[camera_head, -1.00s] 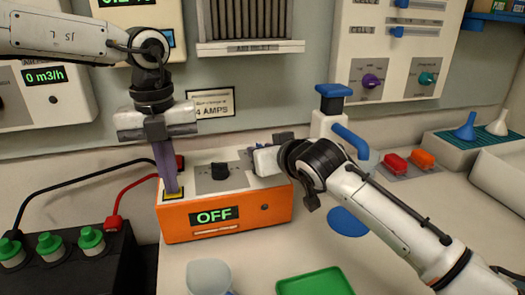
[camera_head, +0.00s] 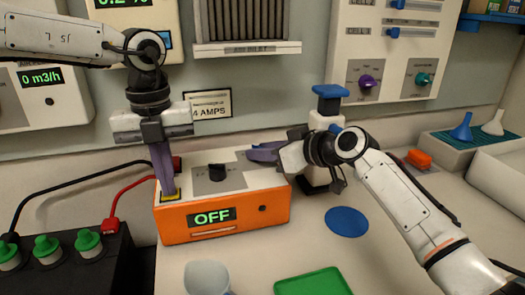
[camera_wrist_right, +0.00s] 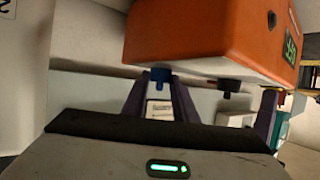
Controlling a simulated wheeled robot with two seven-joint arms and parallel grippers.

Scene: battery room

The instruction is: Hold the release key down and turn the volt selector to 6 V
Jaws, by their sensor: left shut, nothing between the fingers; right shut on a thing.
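The orange charger (camera_head: 240,218) shows OFF on its front display. A black knob (camera_head: 217,173) stands mid-top on a grey plate; it also shows in the right wrist view (camera_wrist_right: 228,86). My left gripper (camera_head: 168,190) is shut and empty, pointing down with its tips at a yellow-edged spot (camera_head: 172,199) on the charger's left top. The key itself is hidden under the tips. My right gripper (camera_head: 254,154) reaches in from the right at the top's right end. I cannot read any volt marks.
A black box with green caps (camera_head: 88,241) and cables stand left. A blue-topped white stand (camera_head: 330,92) is close behind my right wrist. A cup (camera_head: 208,278), green tray (camera_head: 313,283) and blue disc (camera_head: 347,221) lie in front. Panels line the wall.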

